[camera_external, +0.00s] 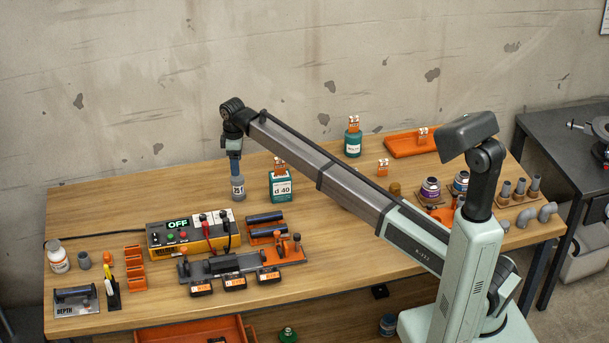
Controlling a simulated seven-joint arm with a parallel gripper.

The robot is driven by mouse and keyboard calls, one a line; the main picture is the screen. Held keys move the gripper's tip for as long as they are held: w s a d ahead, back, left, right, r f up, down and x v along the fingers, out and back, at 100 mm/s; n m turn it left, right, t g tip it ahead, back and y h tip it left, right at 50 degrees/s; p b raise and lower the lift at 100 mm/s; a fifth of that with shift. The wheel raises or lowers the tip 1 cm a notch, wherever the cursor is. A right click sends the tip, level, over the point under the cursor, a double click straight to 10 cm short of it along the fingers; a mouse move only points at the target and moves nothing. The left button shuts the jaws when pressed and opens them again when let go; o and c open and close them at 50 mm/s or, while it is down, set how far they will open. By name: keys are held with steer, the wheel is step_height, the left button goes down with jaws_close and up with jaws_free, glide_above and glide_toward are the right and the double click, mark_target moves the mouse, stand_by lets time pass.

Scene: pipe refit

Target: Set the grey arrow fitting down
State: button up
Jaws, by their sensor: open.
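A grey cylindrical piece (238,194) with a white label stands on the wooden table, left of the green d 40 box. It looks like the grey arrow fitting, but no arrow can be made out at this size. My gripper (236,170) points straight down right at the top of this piece. The gripper is open; its fingers are small here, and I cannot tell whether they still touch the piece. The piece looks upright, with its base at the table top.
The green d 40 box (281,187) stands close on the right. Grey elbows (527,217) lie at the far right. The table left of the piece is clear.

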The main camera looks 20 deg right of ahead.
steer(key=shift+r, duration=0.95)
